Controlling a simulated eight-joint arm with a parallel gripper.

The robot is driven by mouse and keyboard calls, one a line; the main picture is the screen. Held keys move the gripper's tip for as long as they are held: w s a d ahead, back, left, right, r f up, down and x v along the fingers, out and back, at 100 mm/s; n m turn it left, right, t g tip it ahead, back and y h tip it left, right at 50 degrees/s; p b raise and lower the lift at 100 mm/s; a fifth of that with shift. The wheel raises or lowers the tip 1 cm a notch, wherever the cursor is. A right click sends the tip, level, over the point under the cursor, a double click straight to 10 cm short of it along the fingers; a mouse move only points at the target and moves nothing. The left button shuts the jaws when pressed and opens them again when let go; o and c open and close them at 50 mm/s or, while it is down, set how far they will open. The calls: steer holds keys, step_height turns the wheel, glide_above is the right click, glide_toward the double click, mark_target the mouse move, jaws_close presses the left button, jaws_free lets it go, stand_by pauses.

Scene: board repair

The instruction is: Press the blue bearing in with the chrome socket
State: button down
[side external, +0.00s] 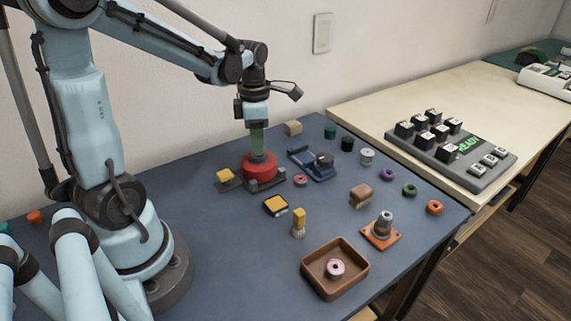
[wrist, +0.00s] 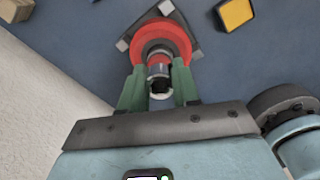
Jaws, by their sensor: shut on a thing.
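My gripper (side external: 258,151) points down over a red round housing (side external: 260,171) on a dark grey base at the middle of the blue table. In the wrist view, its two green fingers (wrist: 158,92) are shut on a small chrome and dark cylinder (wrist: 160,86), which looks like the chrome socket. The cylinder is upright over the centre of the red housing (wrist: 180,33). I cannot tell whether it touches anything below. I cannot make out the blue bearing; the housing's centre is largely hidden by the fingers and cylinder.
A yellow block (side external: 226,175) sits close left of the housing. A blue fixture (side external: 313,167) stands close to its right. Several spools and rings lie farther right. A brown tray (side external: 317,281) holding a pink ring is at the front, and an orange-based post (side external: 381,236) stands near it.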

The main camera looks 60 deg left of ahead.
steer(key=shift+f, duration=0.8)
stand_by(1.4)
steer(key=shift+r, duration=3.55)
